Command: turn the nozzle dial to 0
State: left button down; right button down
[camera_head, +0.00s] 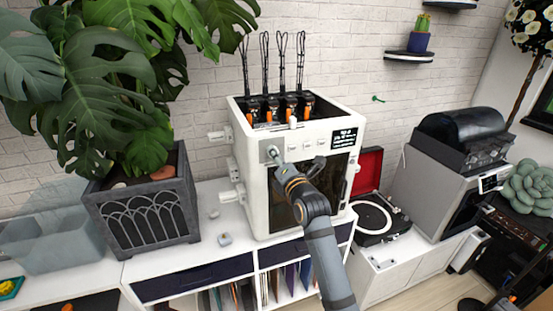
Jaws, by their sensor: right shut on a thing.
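A white box-shaped printer (262,205) with an open top stands on the white cabinet. The nozzle dial (272,152) is a small round grey knob at the upper left of its front face. My right gripper (277,161) reaches up to the front face and is shut on the dial. The fingers and wrist cover part of the dial, and its pointer and numbers cannot be read. A dark display (344,138) with small pale text sits at the upper right of the front. My left gripper is not in view.
A dark planter (145,215) with a large leafy plant stands left of the printer. A record player (378,218) with a red lid and a grey machine (428,190) stand to the right. Small pale pieces (225,239) lie on the cabinet top between planter and printer.

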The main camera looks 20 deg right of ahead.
jog(key=shift+r, duration=0.1)
dwell(0.3)
jog(key=c, duration=1)
grip_release()
jog(key=shift+w, duration=0.1)
jog(key=s, duration=1.2)
jog(key=shift+d+f, duration=0.4)
